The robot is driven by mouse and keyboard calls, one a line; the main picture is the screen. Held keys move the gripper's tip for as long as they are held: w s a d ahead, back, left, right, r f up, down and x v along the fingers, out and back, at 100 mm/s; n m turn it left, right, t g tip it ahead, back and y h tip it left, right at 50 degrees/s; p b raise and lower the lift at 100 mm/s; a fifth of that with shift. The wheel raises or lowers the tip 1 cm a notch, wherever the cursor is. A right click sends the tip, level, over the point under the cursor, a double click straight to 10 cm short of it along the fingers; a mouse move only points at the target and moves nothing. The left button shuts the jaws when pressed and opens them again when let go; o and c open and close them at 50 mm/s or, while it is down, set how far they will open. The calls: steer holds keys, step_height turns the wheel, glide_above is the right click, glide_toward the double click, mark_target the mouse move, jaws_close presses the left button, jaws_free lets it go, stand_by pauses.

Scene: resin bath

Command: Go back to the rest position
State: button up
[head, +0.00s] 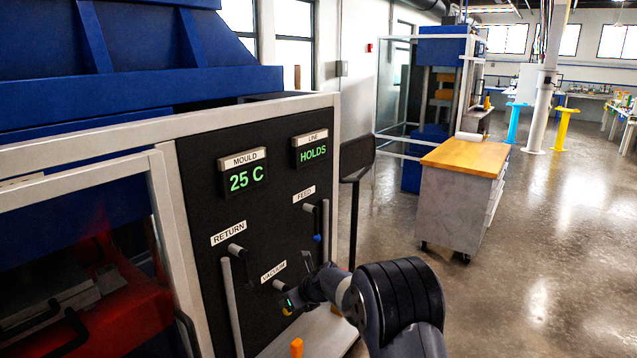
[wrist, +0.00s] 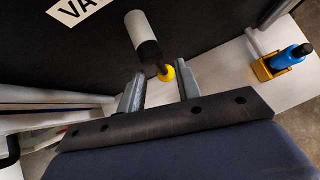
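My gripper (head: 303,293) is at the dark control panel (head: 262,200), in front of the vacuum lever (head: 279,285). In the wrist view my gripper (wrist: 160,88) has its two fingers apart. The lever's yellow tip (wrist: 168,73) shows between and just beyond the fingertips, with a gap on each side; I cannot tell how deep it sits between them. In the head view my gripper partly hides this lever.
The return lever (head: 237,250) and feed lever (head: 310,207) are close by. A blue bottle-like thing (wrist: 289,58) stands in a yellow holder on the ledge. A wooden-topped cabinet (head: 465,160) stands behind; floor at right is clear.

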steer(key=shift+x, duration=1.95)
steer(key=shift+r, duration=0.1)
steer(key=shift+d, duration=0.1)
